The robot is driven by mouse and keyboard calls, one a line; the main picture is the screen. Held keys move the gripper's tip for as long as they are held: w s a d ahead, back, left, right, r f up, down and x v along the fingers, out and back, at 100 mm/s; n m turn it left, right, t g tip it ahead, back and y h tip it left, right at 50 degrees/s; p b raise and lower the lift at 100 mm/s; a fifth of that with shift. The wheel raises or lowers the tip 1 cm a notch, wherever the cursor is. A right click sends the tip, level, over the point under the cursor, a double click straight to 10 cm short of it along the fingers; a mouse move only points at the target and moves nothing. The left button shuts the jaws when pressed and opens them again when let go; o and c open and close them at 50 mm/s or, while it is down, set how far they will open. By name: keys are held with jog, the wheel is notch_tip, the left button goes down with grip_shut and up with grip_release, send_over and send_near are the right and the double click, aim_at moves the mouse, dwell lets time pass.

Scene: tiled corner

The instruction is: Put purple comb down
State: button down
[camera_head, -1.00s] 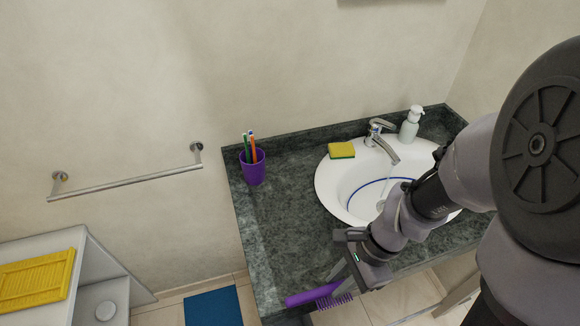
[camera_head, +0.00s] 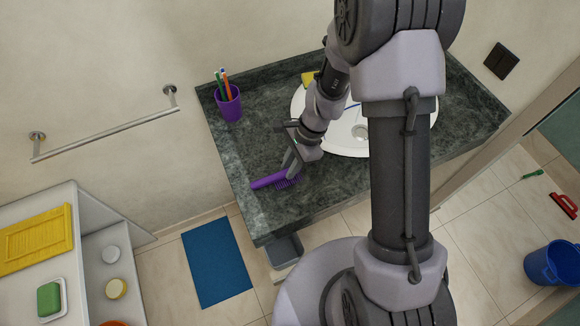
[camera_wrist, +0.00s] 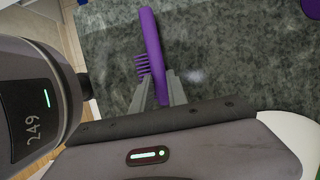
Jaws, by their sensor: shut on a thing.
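The purple comb (camera_head: 270,181) is in my gripper (camera_head: 292,172), over the left front part of the dark stone counter (camera_head: 225,148). My gripper is shut on the comb. In the wrist view the comb (camera_wrist: 152,45) runs up from between the fingers (camera_wrist: 160,90), with its teeth toward the left. The counter (camera_wrist: 230,50) shows close behind it. I cannot tell whether the comb touches the counter.
A purple cup (camera_head: 230,105) with toothbrushes stands at the counter's back left. The white sink (camera_head: 345,135) lies right of my gripper, partly hidden by my arm. A yellow sponge (camera_head: 308,78) sits behind it. The counter left of the comb is clear.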

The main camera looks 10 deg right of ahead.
jog(key=shift+w+f, duration=0.1)
jog(key=shift+f, duration=0.15)
jog(key=shift+f, duration=0.2)
jog(key=c, duration=1.3)
grip_release()
